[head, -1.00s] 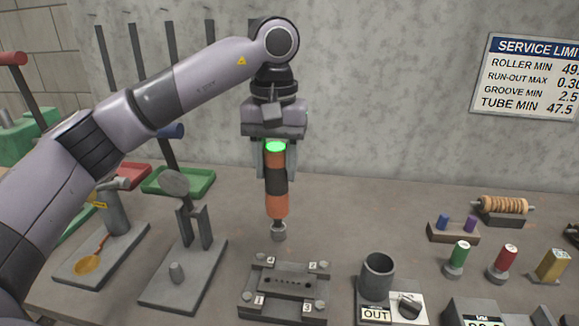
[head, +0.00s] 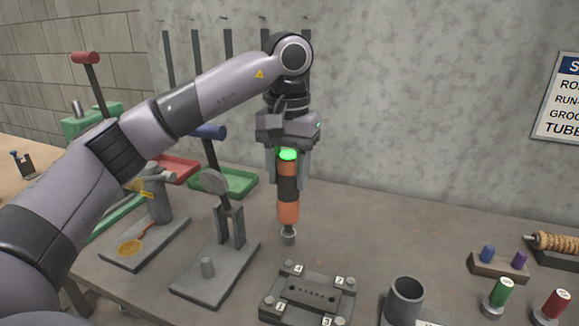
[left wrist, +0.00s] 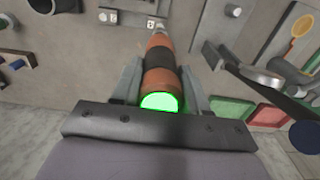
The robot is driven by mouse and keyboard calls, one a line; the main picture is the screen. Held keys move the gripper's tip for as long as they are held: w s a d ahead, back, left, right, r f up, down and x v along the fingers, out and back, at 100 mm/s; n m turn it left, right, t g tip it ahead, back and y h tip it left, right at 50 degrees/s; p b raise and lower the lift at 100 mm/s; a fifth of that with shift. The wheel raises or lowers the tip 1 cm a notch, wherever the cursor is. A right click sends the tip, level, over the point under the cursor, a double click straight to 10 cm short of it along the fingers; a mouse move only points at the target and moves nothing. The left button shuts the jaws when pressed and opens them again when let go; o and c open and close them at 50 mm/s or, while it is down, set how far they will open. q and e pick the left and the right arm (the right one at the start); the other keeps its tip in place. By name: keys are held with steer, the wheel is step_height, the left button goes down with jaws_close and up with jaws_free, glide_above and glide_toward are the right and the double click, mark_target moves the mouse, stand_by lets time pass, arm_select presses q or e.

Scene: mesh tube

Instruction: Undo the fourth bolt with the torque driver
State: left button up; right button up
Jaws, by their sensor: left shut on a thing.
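My left gripper (head: 289,180) is shut on the torque driver (head: 288,205), which hangs upright, socket down. The driver is orange with a black band and a glowing green top. Its socket tip (head: 289,237) shows in the air above the back left corner of the dark bolted block (head: 311,296). The bolt by label 4 (head: 288,265) sits at that corner, below the tip with a visible gap. Bolts also sit at the corners by labels 1, 2 and 3. In the left wrist view the driver (left wrist: 162,55) lies between the fingers, pointing away. My right gripper is not in view.
A grey stand with an upright post (head: 214,272) is left of the block. A dark cup (head: 404,298) stands to its right. Red and green trays (head: 225,183) lie at the back left. Green and red cylinders (head: 502,292) stand at the right. The bench behind the block is clear.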

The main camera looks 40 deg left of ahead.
mark_target(289, 203)
arm_select(q)
steer(key=shift+f, duration=0.65)
steer(key=shift+f+b, duration=1.35)
steer(key=shift+f, duration=0.85)
steer(key=shift+f, duration=0.6)
steer(key=shift+s+d, duration=0.1)
steer(key=shift+s, duration=0.05)
stand_by(0.5)
stand_by(0.7)
steer(key=shift+r+p, duration=0.15)
steer(key=shift+p, duration=0.2)
